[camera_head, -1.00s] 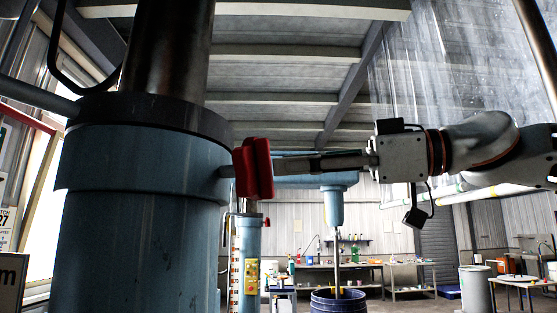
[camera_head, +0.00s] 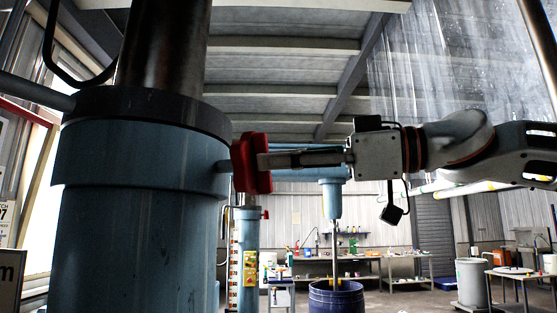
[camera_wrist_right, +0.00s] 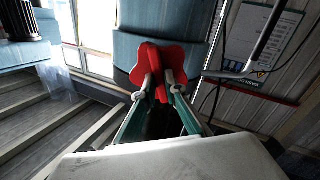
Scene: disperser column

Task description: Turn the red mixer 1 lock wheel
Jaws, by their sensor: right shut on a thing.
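The red lock wheel (camera_head: 251,164) sits on a short stub at the right side of the large blue column (camera_head: 135,215). My right gripper (camera_head: 262,160) reaches in from the right and is shut on the wheel. In the right wrist view the red wheel (camera_wrist_right: 150,62) shows its lobes, with the two fingertips (camera_wrist_right: 155,88) of my right gripper closed on a part of it from both sides. The far side of the wheel is hidden. My left gripper is not in view.
A second, smaller blue column (camera_head: 247,255) with a yellow control panel stands behind. A dark blue drum (camera_head: 337,298) stands under a mixer shaft. Workbenches line the back wall. A grey bin (camera_head: 472,282) and a table stand at the right.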

